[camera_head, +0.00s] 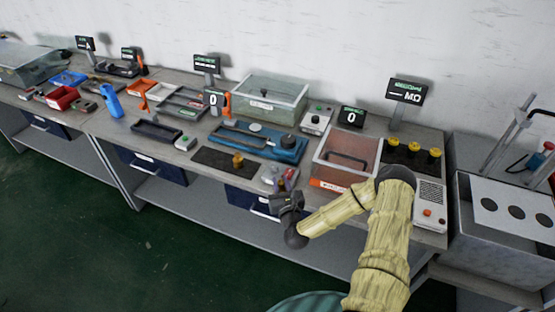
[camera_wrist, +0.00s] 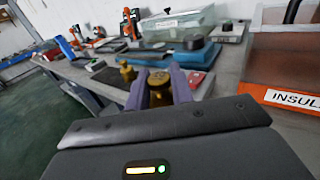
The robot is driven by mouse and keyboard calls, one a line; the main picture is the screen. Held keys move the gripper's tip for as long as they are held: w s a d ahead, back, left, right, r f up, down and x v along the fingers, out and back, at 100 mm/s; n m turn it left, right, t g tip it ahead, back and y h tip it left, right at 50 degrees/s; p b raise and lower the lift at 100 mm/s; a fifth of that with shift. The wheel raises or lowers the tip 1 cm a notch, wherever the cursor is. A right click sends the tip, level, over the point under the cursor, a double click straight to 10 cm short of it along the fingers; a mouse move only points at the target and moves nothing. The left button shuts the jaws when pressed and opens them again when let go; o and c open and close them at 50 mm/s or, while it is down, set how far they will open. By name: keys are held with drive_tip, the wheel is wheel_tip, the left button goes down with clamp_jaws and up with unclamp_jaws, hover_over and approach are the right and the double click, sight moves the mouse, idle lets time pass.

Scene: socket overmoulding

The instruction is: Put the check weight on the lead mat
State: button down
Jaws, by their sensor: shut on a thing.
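My gripper (camera_head: 284,184) is over the front edge of the bench, right of the dark flat mat (camera_head: 212,158). In the wrist view its two purple fingers (camera_wrist: 160,88) are shut on a small brass weight (camera_wrist: 159,78), which appears upright. In the head view the held weight is small and partly hidden by the gripper. Another brass weight (camera_head: 238,161) stands upright on the right part of the dark mat; it also shows in the wrist view (camera_wrist: 127,73), left of and beyond the fingers. I cannot read a label on the mat.
A grey device with a red part (camera_head: 271,175) lies beside my gripper. A blue tray fixture (camera_head: 285,149) is behind the mat. A clear box with an orange base (camera_head: 345,160) stands to the right. Several yellow-topped pieces (camera_head: 413,151) stand on a black pad. The mat's left part is bare.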

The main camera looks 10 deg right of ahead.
drive_tip(key=s+a+f+b, duration=0.1)
drive_tip(key=s+f+b, duration=0.5)
drive_tip(key=f+b, duration=0.2)
wheel_tip(320, 180, down, 3)
drive_tip(key=shift+s+a+r, duration=0.15)
drive_tip(key=shift+s+a, duration=0.05)
drive_tip(key=shift+s, duration=0.1)
